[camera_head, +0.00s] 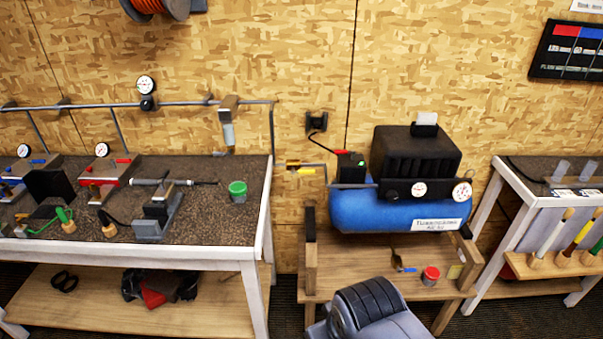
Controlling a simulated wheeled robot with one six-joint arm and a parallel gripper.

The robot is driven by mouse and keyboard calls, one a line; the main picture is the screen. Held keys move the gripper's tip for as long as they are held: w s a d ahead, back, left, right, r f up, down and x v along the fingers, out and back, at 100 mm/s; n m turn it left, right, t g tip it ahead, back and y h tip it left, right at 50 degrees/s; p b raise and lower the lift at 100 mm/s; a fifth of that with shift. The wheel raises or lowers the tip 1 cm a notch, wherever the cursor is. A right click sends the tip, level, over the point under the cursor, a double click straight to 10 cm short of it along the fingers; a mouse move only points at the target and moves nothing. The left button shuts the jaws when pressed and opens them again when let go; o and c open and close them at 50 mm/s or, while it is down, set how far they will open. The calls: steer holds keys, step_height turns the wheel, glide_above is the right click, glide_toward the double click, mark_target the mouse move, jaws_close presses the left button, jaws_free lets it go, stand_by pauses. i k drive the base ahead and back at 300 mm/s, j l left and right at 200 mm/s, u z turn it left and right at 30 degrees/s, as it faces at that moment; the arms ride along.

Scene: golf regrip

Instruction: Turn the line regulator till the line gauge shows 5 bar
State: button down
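A blue compressor (385,212) stands on a low wooden bench. On its front are a small dark knob (391,195), a round white gauge (418,189) and a larger white gauge (461,191) at the right end. Another white gauge (147,85) sits above a dark round fitting (147,103) on the wall pipe at left. I cannot tell which of these is the line gauge or the line regulator. All dials are too small to read. A grey and black part of my arm shows at the bottom centre; my gripper is not in view.
The left workbench (225,165) holds gauged fixtures, a clamp and a green tin (238,191). A red tin (430,275) stands on the low wooden bench (340,255). A yellow-handled valve (300,168) is left of the compressor.

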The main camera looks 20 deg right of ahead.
mark_target(392, 197)
steer(key=z, duration=1.55)
steer(key=u, duration=1.65)
steer(key=z, duration=1.3)
